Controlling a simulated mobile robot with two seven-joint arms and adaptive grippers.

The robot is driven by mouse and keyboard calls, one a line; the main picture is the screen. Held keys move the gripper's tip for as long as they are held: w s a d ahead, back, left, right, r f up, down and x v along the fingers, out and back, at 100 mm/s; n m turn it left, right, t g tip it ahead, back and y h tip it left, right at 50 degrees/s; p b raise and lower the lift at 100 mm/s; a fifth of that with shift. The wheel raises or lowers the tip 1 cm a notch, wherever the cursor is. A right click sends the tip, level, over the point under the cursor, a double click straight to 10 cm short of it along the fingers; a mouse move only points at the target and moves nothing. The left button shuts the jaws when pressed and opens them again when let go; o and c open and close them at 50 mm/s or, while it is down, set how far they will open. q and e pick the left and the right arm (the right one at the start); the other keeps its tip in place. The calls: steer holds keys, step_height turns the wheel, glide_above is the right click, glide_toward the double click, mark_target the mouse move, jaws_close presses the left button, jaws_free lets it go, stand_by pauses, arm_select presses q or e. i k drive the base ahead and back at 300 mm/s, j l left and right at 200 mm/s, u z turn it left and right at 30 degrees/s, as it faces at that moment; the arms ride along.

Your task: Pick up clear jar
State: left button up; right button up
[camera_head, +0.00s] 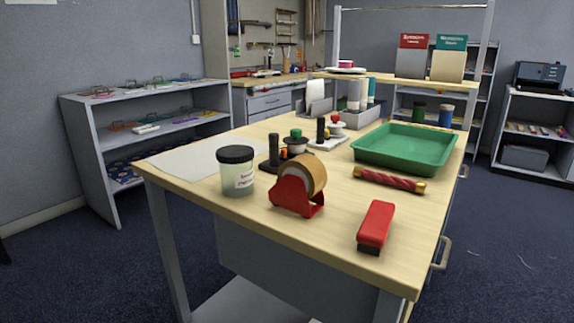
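The clear jar (237,178) stands upright near the left front part of the wooden table. It has a black lid, a pale label on its side and pale greenish walls. It is left of a red tape dispenser (290,197) and in front of a large white sheet. Neither of my grippers shows in the head view.
The wooden table (325,235) also bears a red stapler (376,225), a red rolled item (389,181), a green tray (405,146) and stamps (274,155) behind the jar. The white sheet (195,158) lies flat at the left. The table's front left is clear.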

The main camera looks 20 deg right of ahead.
mark_target(236, 181)
steer(key=i+j+z, duration=0.15)
steer(key=z, duration=0.3)
steer(key=i+j+z, duration=0.2)
steer(key=z, duration=0.25)
steer(key=i+j+z, duration=0.15)
steer(key=j+z, duration=0.25)
